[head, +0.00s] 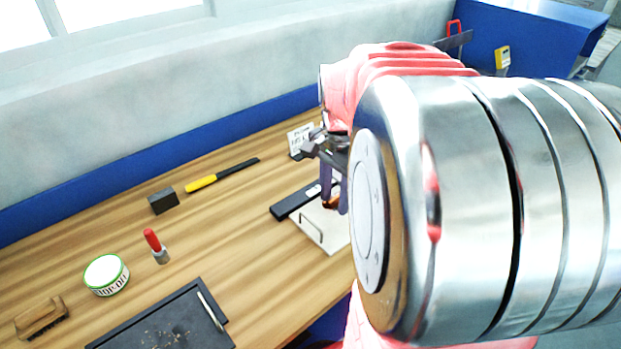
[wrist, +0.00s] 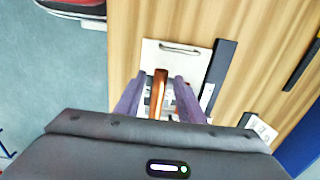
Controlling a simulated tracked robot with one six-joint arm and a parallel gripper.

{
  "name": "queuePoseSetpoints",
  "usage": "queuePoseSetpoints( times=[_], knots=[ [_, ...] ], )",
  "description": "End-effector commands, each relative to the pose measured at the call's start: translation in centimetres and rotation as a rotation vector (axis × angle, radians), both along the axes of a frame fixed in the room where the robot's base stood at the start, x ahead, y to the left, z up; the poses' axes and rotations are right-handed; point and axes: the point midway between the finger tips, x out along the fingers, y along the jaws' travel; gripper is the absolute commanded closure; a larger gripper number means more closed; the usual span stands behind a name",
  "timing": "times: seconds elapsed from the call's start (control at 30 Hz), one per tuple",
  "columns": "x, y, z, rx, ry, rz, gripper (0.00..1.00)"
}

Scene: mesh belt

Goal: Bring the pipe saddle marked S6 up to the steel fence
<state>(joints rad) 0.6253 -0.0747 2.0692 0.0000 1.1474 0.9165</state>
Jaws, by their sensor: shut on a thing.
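My gripper (wrist: 158,86) has its two purple fingers on either side of a narrow copper-brown piece (wrist: 158,92), which looks like the pipe saddle; no S6 mark is readable. In the head view my gripper (head: 334,190) is largely hidden behind my arm, with a bit of the copper piece low between the fingers. The held piece is over a white plate (wrist: 185,62) with a wire handle; whether it touches the plate I cannot tell. A dark straight bar (wrist: 221,68), probably the steel fence, runs along the plate's right side, apart from the piece. The bar also shows in the head view (head: 288,207).
A white sign (head: 300,136) stands behind the bar. A yellow-black tool (head: 222,174), dark block (head: 162,200), red-tipped stick (head: 153,241), round tin (head: 106,273), brush (head: 41,316) and black tray (head: 165,325) lie left. Wood between them and the bar is clear.

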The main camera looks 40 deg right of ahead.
Motion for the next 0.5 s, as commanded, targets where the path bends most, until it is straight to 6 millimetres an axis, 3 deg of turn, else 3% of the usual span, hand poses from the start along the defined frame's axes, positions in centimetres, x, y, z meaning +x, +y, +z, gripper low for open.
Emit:
queuePoseSetpoints(
  times=[0.5],
  knots=[
    [0.0, 0.0, -1.5, 0.0, 0.001, 0.0, 0.96]
  ],
)
